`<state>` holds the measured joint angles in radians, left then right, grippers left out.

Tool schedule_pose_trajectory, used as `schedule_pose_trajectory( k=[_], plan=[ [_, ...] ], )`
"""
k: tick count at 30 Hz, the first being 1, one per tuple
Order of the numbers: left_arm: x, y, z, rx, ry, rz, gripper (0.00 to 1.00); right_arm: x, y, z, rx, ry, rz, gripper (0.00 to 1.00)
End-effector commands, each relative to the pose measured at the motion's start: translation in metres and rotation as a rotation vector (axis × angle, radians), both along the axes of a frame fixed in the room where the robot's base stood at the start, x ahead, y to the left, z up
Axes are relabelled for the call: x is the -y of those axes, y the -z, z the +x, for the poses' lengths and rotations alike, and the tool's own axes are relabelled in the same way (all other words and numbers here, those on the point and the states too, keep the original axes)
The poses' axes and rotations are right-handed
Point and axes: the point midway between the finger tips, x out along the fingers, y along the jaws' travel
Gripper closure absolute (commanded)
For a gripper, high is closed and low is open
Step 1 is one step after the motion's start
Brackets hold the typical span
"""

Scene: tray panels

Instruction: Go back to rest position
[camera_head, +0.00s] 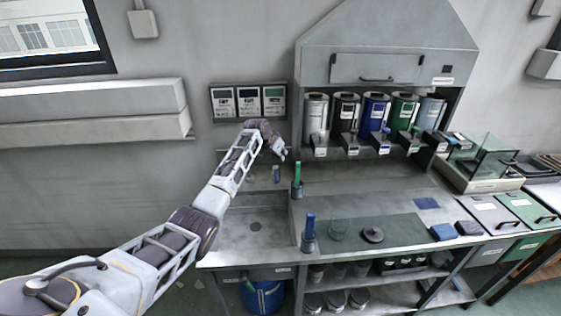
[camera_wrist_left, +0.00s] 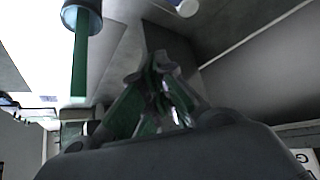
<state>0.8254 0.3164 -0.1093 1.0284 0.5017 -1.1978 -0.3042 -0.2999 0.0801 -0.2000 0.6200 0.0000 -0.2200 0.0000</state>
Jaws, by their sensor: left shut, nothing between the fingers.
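My left gripper (camera_head: 281,152) is at the end of my left arm, which reaches in from the lower left. It is raised above the back left of the workbench, in front of the wall panels. In the left wrist view its fingers (camera_wrist_left: 160,85) are together with nothing between them. A green-handled tool in a grey holder (camera_head: 297,178) stands to the right of and below the gripper. The green handle also shows in the left wrist view (camera_wrist_left: 80,60). My right gripper is in neither view.
A blue-handled tool in a holder (camera_head: 309,230) stands at the bench front. Several canisters (camera_head: 375,110) with spouts stand under a grey hood (camera_head: 385,45). A glass dish (camera_head: 338,230) and a dark round lid (camera_head: 373,235) lie on the green mat (camera_head: 400,228). A blue bin (camera_head: 262,297) is below.

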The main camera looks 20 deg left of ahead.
Motion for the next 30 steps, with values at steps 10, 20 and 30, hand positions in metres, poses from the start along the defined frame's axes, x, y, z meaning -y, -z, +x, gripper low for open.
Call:
schedule_pose_trajectory(
  k=[10,20,30],
  plan=[
    [0.001,-0.006,0.000,0.000,0.001,0.001,1.00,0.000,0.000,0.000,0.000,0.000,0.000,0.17],
    [0.000,-0.007,0.000,0.001,0.000,0.001,1.00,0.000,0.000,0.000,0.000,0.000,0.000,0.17],
    [-0.053,-0.048,0.016,0.122,-0.017,0.177,1.00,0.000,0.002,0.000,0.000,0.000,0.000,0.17]
  ],
)
